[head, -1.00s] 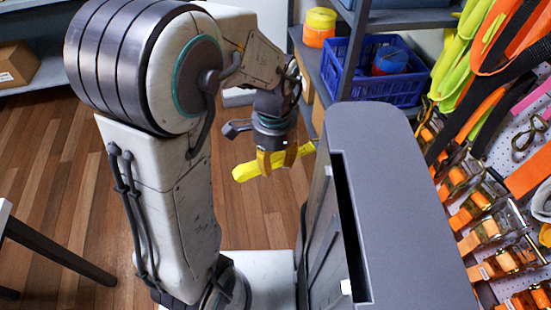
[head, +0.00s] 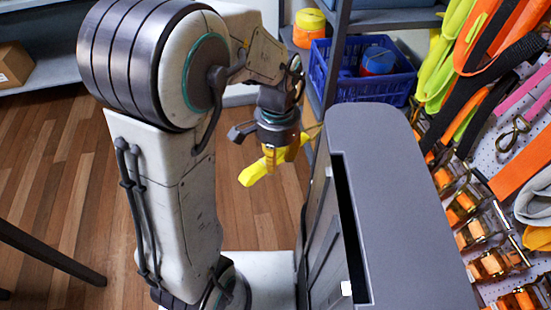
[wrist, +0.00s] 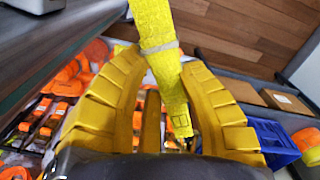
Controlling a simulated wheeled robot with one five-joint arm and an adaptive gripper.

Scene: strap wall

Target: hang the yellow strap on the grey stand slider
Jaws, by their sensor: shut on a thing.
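The yellow strap (head: 252,172) hangs from my gripper (head: 282,152) in the head view, its free end pointing down and left over the wood floor. In the wrist view, the strap (wrist: 158,40) runs from the top edge down between the two yellow fingers of my gripper (wrist: 165,68), with a pale band around it. The fingers are shut on the strap. The lower end of the strap, with a stitched square, lies inside the grip.
A wall at the right holds hanging straps (head: 495,60) and several orange ratchet buckles (head: 490,264). A blue crate (head: 395,92) and a yellow and orange roll (head: 309,28) sit on shelving. A cardboard box (head: 14,66) is at far left. The floor left of my arm is mostly open.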

